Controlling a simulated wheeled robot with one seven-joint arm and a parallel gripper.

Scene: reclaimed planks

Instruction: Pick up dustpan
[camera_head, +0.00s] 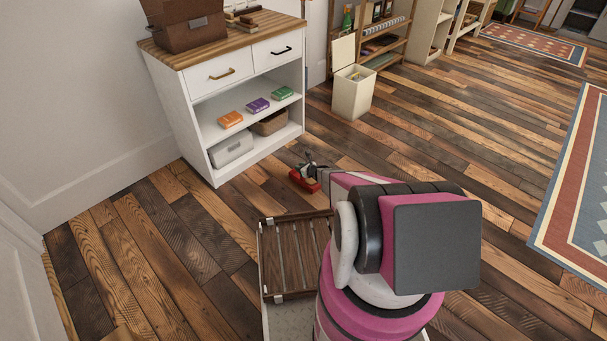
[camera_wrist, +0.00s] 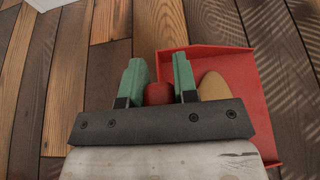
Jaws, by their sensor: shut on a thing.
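The red dustpan (camera_head: 304,181) is just beyond the end of my arm, low over the floor near the white cabinet. In the wrist view its flat pan (camera_wrist: 240,68) with raised rims spreads to the right of my gripper (camera_wrist: 158,72). The two green fingers are shut on the red handle (camera_wrist: 158,94) between them. My gripper also shows small in the head view (camera_head: 309,168). A tan rounded object (camera_wrist: 213,86) appears over the pan, partly hidden by the gripper body. I cannot tell whether the dustpan touches the floor.
A white cabinet (camera_head: 178,95) with boxes stands left of the dustpan. A cream bin (camera_head: 352,95) with a raised lid stands behind it, beside wooden shelves (camera_head: 369,48). Plank floor is open to the right, up to a patterned rug (camera_head: 568,190).

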